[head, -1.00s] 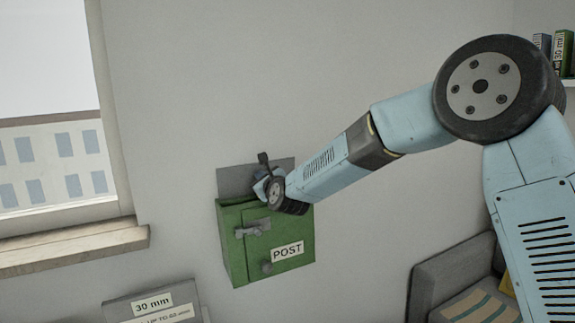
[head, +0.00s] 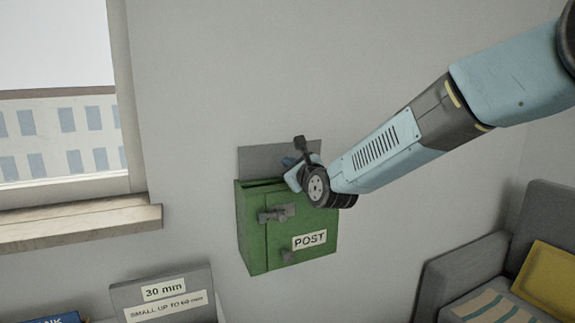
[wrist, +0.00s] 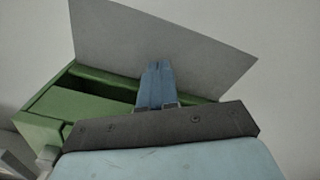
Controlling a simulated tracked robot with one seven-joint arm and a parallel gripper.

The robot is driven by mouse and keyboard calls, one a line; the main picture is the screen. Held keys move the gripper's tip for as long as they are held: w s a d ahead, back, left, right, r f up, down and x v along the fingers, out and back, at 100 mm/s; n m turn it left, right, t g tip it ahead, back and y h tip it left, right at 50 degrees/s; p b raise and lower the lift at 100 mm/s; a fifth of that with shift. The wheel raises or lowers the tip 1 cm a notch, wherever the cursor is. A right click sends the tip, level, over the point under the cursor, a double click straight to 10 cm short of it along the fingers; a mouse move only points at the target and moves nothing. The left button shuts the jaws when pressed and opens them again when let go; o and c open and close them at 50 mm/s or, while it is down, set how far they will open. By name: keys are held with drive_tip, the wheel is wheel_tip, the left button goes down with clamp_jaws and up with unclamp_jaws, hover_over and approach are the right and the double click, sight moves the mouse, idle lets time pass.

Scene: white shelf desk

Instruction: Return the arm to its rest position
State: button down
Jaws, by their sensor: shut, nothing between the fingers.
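My arm reaches in from the right in the head view, and its end is at the top of the green post box (head: 287,240) on the wall. The box carries a POST label and a grey latch on its front. A grey plate (head: 262,158) stands upright behind its open top. In the wrist view, the blue fingers of my gripper (wrist: 157,68) are together with nothing between them. They are in front of the grey plate (wrist: 150,40), over or at the opening of the green box (wrist: 85,95). I cannot tell whether they touch the box or the plate.
A window with a wooden sill (head: 80,222) is at the left. Below stands a grey box labelled 30 mm (head: 135,292). A grey sofa (head: 470,265) with a yellow cushion (head: 548,278) is at the lower right. The wall between is bare.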

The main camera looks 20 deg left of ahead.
drive_tip(key=shift+w+d+r, duration=0.15)
drive_tip(key=shift+w+d, duration=0.05)
drive_tip(key=shift+d, duration=0.2)
drive_tip(key=shift+d, duration=0.3)
drive_tip(key=s+d+n+g+h, duration=0.1)
drive_tip(key=s+d+n+h, duration=0.2)
drive_tip(key=d, duration=0.8)
drive_tip(key=s+d+n+h, duration=0.1)
drive_tip(key=d+n+h, duration=0.3)
drive_tip(key=d, duration=0.6)
drive_tip(key=s+d+n+g+h, duration=0.15)
drive_tip(key=d+n, duration=0.35)
drive_tip(key=d, duration=0.6)
drive_tip(key=s+d+f+n+g+h, duration=0.2)
drive_tip(key=s+d+n, duration=0.2)
drive_tip(key=s+d, duration=0.6)
drive_tip(key=s+d+f+n+g+h, duration=0.2)
drive_tip(key=s+d+n, duration=0.2)
drive_tip(key=s+d, duration=0.6)
drive_tip(key=shift+s+f+n+h, duration=0.3)
drive_tip(key=shift+s+f+h, duration=0.1)
drive_tip(key=shift+s, duration=0.3)
